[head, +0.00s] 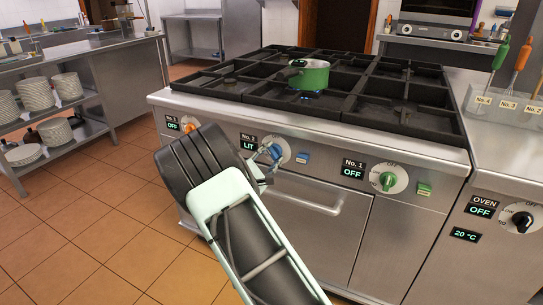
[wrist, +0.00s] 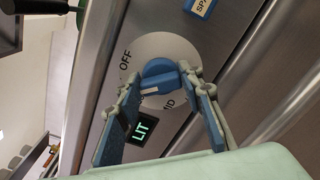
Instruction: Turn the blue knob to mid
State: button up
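The blue knob (wrist: 160,76) is on a round white dial of the steel front panel, under the sign No. 2, which reads LIT (head: 249,145). It also shows in the head view (head: 275,152), partly behind my gripper (head: 262,163). In the wrist view my gripper's (wrist: 160,84) fingertips sit on either side of the knob and appear to touch it. The dial shows OFF at its upper left; a label ending in "ID" is partly hidden by the right finger. A pale mark is on the knob's lower left side.
A green pot (head: 311,74) stands on the stove grates, with a blue flame beneath it. The green knob (head: 388,182) under No. 1 reads OFF, as does the orange knob's (head: 189,127) sign. The oven handle bar (head: 308,194) runs just below my gripper.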

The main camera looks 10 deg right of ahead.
jog(key=c, duration=0.5)
jog(key=shift+c, duration=0.2)
jog(key=shift+n, duration=0.3)
jog(key=n+p, duration=0.2)
jog(key=n, duration=0.1)
jog(key=shift+a+r+p, duration=0.1)
jog(key=shift+r+p, duration=0.05)
jog(key=shift+p, duration=0.2)
jog(key=n+p, duration=0.1)
jog(key=n, duration=0.2)
jog(key=shift+p, duration=0.4)
jog(key=n+p, duration=0.3)
jog(key=n, duration=0.2)
jog(key=shift+w+a+p, duration=0.1)
jog(key=shift+a+p, duration=0.05)
jog(key=shift+p, duration=0.15)
jog(key=shift+n+p, duration=1)
jog(key=shift+n, duration=1.1)
jog(key=shift+f, duration=0.2)
